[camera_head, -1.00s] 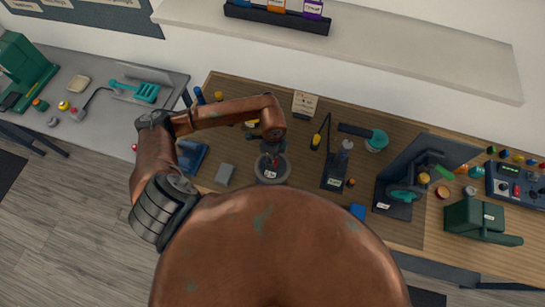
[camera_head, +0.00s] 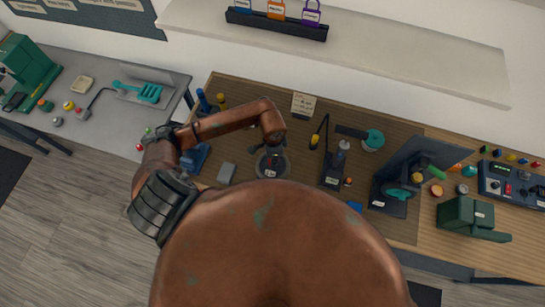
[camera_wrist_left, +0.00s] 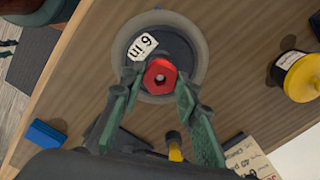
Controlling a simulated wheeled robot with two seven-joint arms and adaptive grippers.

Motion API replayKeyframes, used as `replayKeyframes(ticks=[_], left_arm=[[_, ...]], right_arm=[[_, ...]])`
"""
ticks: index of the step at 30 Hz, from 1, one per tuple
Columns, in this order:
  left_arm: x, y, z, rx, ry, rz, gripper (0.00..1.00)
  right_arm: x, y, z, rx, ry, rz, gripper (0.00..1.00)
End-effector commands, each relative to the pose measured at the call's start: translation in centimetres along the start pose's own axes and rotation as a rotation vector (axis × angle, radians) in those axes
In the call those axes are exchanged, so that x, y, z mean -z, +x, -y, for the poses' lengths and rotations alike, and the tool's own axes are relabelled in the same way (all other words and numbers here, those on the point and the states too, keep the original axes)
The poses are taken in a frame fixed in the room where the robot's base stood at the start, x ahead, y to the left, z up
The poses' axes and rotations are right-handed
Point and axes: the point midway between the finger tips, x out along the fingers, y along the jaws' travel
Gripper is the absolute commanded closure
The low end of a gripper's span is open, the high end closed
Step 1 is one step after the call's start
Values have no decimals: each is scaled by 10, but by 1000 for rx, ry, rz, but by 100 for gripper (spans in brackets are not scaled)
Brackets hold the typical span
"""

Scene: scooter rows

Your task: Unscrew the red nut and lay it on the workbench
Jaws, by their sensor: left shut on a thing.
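The red nut (camera_wrist_left: 160,76) is a hexagon with a hole in its middle, in the left wrist view. It sits over a round dark fixture (camera_wrist_left: 186,50) with a grey rim and a white tag. My left gripper (camera_wrist_left: 160,84) is shut on the nut, one green finger on each side. I cannot tell how far the nut is threaded on. In the head view my left gripper (camera_head: 269,148) points down over the fixture (camera_head: 271,170) and hides the nut. The wooden workbench (camera_head: 300,180) lies beneath. My right gripper is not in view.
A yellow-topped jar (camera_wrist_left: 302,78) stands right of the fixture in the wrist view.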

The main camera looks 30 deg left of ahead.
Motion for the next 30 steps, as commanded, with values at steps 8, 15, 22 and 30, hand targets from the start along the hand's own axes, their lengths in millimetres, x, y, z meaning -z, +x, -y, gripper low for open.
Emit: replayKeyframes(ticks=[8, 15, 22, 30], left_arm=[[-1, 2, -1, -3, -26, 3, 94], [-1, 2, -1, -3, -25, 3, 63], [-1, 1, -1, -1, -24, 2, 50], [0, -2, 0, 0, -24, 0, 50]], right_arm=[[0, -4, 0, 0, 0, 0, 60], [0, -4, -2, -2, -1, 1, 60], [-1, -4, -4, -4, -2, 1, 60], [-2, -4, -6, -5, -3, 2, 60]])
